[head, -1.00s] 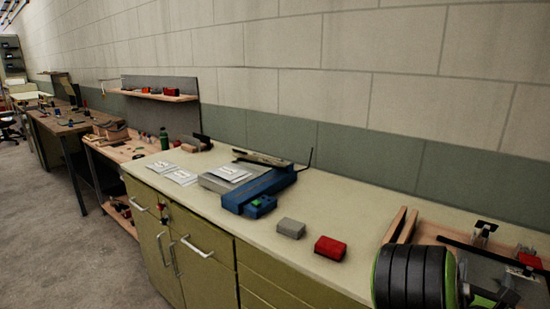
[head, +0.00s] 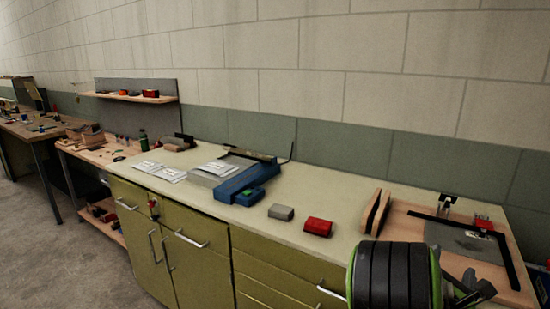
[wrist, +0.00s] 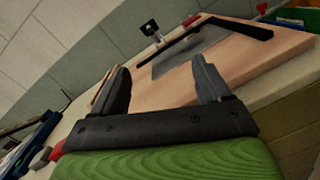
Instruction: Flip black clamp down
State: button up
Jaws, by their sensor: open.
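The black clamp (head: 448,203) stands at the back of a wooden board (head: 400,222) on the right of the counter, its black part raised above a metal base. In the wrist view the black clamp (wrist: 150,29) shows upright beyond my fingers, near the board's far edge. A dark grey sheet (head: 465,240) lies on the board beside black bars. My gripper (wrist: 160,66) is open and empty, its fingers apart and short of the clamp. In the head view my gripper is partly hidden by my arm.
A second clamp with a red part (head: 484,224) stands at the sheet's right side. Wooden pieces (head: 375,212) stand at the board's left. A red block (head: 318,227), a grey block (head: 281,212) and a blue tool (head: 240,185) lie further left. The counter front between them is clear.

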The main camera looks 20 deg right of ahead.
jog(key=a+f+m+g+y, duration=0.2)
jog(key=a+m+y, duration=0.8)
jog(key=a+m, duration=1)
jog(key=s+a+g+y, duration=0.3)
jog(key=s+a+y, duration=0.2)
jog(key=s+a, duration=0.9)
notch_tip(320, 180, up, 16)
jog(key=w+a+p, duration=0.1)
jog(key=a+p, duration=0.1)
jog(key=p, duration=1.3)
jog(key=shift+m+p, duration=0.3)
jog(key=shift+p, duration=0.05)
jog(key=shift+w, duration=0.1)
